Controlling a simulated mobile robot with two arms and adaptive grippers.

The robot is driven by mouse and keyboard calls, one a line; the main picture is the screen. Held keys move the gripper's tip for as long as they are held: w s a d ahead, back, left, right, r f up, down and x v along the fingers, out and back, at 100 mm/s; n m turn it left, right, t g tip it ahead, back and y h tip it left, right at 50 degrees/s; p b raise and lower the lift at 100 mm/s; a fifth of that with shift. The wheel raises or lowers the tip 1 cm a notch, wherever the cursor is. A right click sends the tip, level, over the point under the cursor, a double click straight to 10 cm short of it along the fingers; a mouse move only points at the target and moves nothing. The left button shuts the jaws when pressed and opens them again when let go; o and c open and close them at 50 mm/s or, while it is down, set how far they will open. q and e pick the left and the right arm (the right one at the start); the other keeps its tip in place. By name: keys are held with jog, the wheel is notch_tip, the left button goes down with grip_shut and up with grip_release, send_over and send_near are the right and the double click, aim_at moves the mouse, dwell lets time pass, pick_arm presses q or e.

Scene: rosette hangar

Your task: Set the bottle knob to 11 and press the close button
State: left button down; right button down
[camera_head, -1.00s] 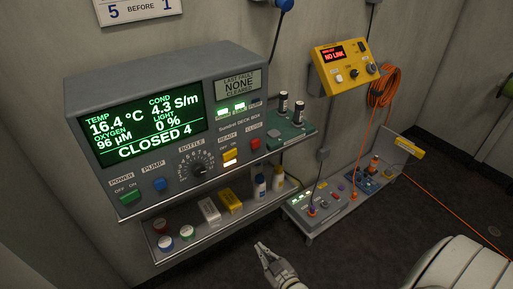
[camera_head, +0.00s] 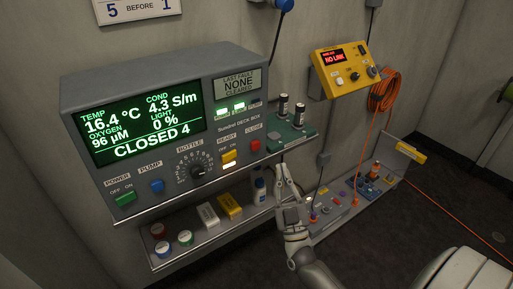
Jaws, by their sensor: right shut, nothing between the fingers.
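The grey deck box (camera_head: 160,75) is on the wall at the left. Its green screen (camera_head: 140,122) reads CLOSED 4. The black bottle knob (camera_head: 197,171) sits in a numbered dial on the front panel; its exact setting is too small to read. The red close button (camera_head: 255,146) is at the right end of the panel, and a yellow ready switch (camera_head: 229,157) is left of it. My right gripper (camera_head: 281,173) is shut and empty, pointing up, just below and right of the close button and apart from it. My left gripper is out of view.
A shelf (camera_head: 215,232) below the box holds jars, small boxes and a white bottle (camera_head: 260,192). A green board (camera_head: 290,137) with two black-capped vials is right of the box. A yellow unit (camera_head: 345,72) reads NO LINK beside a coiled orange cable (camera_head: 384,92).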

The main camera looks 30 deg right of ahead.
aim_at(255, 145)
jog(key=w+b, duration=0.4)
jog(key=w, duration=0.5)
jog(key=shift+a, duration=0.15)
dwell(1.6)
jog(key=shift+w, duration=0.35)
jog(key=shift+w+b, duration=0.4)
jog(key=shift+w, duration=0.05)
dwell(0.5)
jog(key=shift+s, duration=0.1)
jog(key=shift+s+p, duration=0.5)
jog(key=shift+s, duration=0.3)
